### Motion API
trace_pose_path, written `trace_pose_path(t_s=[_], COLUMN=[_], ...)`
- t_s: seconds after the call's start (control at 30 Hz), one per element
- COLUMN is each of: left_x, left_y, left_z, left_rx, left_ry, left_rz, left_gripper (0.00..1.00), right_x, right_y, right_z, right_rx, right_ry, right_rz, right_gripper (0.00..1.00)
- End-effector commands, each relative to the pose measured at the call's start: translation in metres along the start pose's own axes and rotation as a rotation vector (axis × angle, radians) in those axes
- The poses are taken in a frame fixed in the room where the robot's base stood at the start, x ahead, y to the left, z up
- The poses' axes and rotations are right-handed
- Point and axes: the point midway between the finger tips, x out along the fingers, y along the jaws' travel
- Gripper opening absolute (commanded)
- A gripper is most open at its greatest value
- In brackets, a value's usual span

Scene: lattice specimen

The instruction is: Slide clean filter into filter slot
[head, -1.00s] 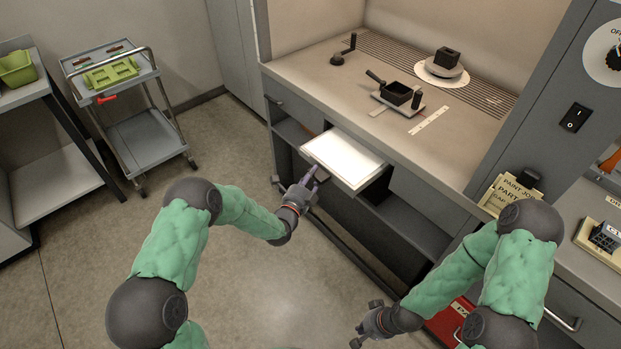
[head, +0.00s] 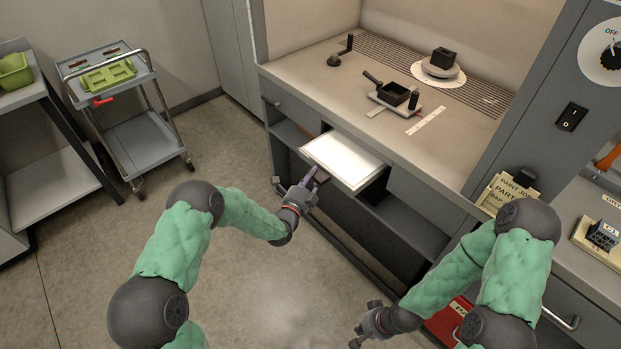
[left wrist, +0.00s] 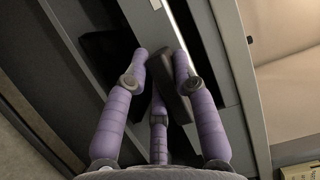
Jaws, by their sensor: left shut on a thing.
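The clean filter (head: 343,158) is a flat, bright white panel with a pale frame. It sticks out of the opening in the cabinet front, its far end inside the filter slot (head: 376,186). My left gripper (head: 312,178) is at its near edge and is shut on it. In the left wrist view the purple fingers (left wrist: 160,75) close around a dark grip piece (left wrist: 178,98) beside a pale edge. The exact contact is partly hidden. My right gripper (head: 364,324) is open and empty, low in front of the cabinet.
Open shelves lie below the filter. A red box (head: 447,322) is near my right arm. A cart (head: 140,135) stands at the left; the floor between is clear.

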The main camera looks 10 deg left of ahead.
Motion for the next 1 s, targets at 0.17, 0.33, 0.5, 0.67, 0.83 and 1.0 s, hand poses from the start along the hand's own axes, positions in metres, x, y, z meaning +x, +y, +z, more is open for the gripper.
trace_pose_path(t_s=[0.17,0.33,0.5,0.67,0.83,1.0], left_x=[0.009,0.017,0.025,0.027,0.027,0.028], left_y=[-0.002,-0.002,-0.002,-0.002,-0.002,-0.002], left_z=[-0.004,-0.007,-0.010,-0.011,-0.011,-0.012], left_rx=[0.000,0.000,0.000,0.000,0.000,0.000], left_ry=[0.002,0.000,0.001,0.001,0.000,0.000], left_rz=[-0.005,-0.005,-0.005,-0.005,-0.005,-0.005], left_gripper=[0.00,0.00,0.00,0.00,0.00,0.00], right_x=[0.000,0.000,0.000,0.000,0.000,0.000], right_y=[0.000,0.000,0.000,0.000,0.000,0.000], right_z=[0.000,0.000,0.000,0.000,0.000,0.000], right_rx=[0.000,0.000,0.000,0.000,0.000,0.000], right_ry=[0.000,0.000,0.000,0.000,0.000,0.000], right_rz=[0.000,0.000,0.000,0.000,0.000,0.000], right_gripper=[0.00,0.00,0.00,0.00,0.00,0.00])
